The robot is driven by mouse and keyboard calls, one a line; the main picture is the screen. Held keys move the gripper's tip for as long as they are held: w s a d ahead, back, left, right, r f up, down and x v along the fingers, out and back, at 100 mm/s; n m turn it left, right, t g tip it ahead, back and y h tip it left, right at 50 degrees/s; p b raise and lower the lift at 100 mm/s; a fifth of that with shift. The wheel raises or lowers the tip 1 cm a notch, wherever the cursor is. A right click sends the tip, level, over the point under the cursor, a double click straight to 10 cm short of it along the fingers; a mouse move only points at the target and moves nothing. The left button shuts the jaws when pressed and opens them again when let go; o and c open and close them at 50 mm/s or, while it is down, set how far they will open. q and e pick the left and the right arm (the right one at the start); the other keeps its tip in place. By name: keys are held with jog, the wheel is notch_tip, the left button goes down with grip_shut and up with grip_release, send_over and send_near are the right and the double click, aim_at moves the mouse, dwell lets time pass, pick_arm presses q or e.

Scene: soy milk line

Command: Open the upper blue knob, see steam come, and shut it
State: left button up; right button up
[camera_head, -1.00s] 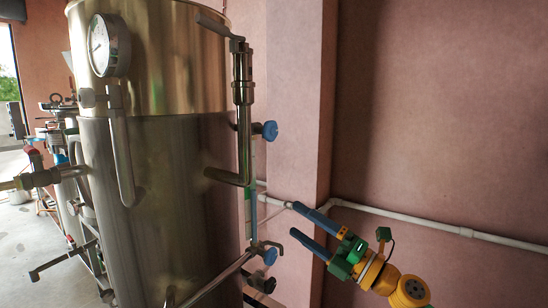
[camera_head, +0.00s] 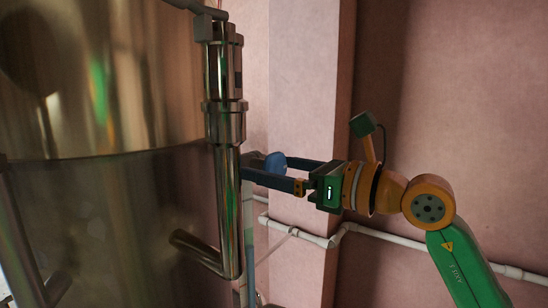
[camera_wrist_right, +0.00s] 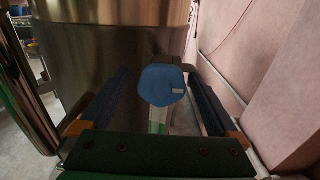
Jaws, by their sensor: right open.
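The upper blue knob (camera_head: 275,162) sits on the fitting behind the vertical steel pipe at the right side of the boiler. My right gripper (camera_head: 262,172) is level with it, with one blue finger in front of the knob and one beyond it. In the right wrist view the knob (camera_wrist_right: 162,85) stands between the two open fingers (camera_wrist_right: 157,92), with a gap on each side. It shows a small pale mark on its face. The fingertips are partly hidden behind the pipe in the head view. No steam shows. My left gripper is not in view.
The steel boiler (camera_head: 110,210) fills the left, with the thick vertical pipe (camera_head: 229,195) close to my right fingertips. A pink wall pillar (camera_head: 300,90) stands behind. A white pipe (camera_head: 385,237) runs along the wall below my right arm.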

jog(key=shift+w+d+f, duration=0.1)
jog(key=shift+w, duration=0.15)
jog(key=shift+s, duration=0.25)
jog(key=c, duration=1.4)
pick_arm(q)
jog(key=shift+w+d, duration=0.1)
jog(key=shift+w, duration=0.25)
pick_arm(e)
jog(key=shift+o, duration=0.2)
